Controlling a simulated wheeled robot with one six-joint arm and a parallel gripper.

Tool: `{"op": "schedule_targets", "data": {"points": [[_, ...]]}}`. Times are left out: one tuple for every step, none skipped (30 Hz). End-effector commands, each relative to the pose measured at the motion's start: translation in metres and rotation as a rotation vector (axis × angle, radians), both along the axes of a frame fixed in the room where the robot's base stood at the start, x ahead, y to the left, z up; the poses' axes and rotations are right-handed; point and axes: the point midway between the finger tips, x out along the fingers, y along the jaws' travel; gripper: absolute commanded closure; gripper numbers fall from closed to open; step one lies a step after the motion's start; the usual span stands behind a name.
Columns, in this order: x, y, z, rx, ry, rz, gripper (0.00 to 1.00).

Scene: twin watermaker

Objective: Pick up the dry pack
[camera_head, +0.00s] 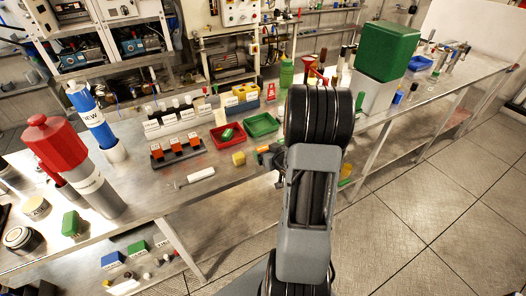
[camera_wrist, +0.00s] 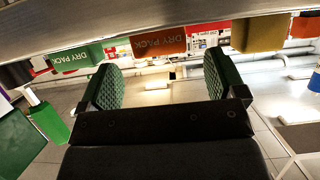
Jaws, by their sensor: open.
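In the wrist view a green block labelled DRY PACK (camera_wrist: 77,57) is at upper left, and an orange-red block, also labelled DRY PACK (camera_wrist: 158,42), is at upper middle. Both lie along the edge of a metal surface. My gripper (camera_wrist: 162,84) is open with two green-padded fingers and nothing between them. The orange-red block appears beyond the gap; the green one is beyond the left finger. In the head view my arm hides most of the gripper (camera_head: 268,156), which shows beside the bench edge. I cannot match the labelled blocks to the head view.
Red (camera_head: 226,137) and green (camera_head: 262,125) trays stand behind. A large green box (camera_head: 385,50) is right of my arm. Tall red (camera_head: 55,143) and blue (camera_head: 90,115) cylinders stand left. The right floor is clear.

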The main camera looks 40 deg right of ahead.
Motion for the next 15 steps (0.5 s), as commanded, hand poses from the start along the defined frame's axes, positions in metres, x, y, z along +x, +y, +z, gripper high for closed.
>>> {"op": "schedule_targets", "data": {"points": [[0.007,0.0,-0.003,0.001,0.002,0.003,0.11],[0.011,0.0,-0.004,0.002,0.002,0.004,0.11],[0.017,-0.001,-0.006,0.001,0.002,0.003,0.11],[0.021,-0.001,-0.007,0.001,0.002,0.003,0.11],[0.024,-0.002,-0.009,0.002,0.003,0.003,0.11],[0.028,-0.003,-0.011,0.0,0.002,0.002,0.11],[0.031,-0.003,-0.012,0.0,0.002,0.002,0.11],[0.033,-0.004,-0.013,0.0,0.002,0.002,0.11],[0.036,-0.004,-0.014,0.0,0.002,0.002,0.11],[0.037,-0.004,-0.015,0.0,0.002,0.001,0.11],[0.038,-0.004,-0.015,0.0,0.002,0.001,0.11],[0.039,-0.005,-0.016,0.0,0.002,0.001,0.11],[0.04,-0.005,-0.016,0.0,0.002,0.001,0.11],[0.04,-0.005,-0.016,-0.001,0.002,0.0,0.11],[0.04,-0.005,-0.016,-0.001,0.001,0.0,0.11]]}}
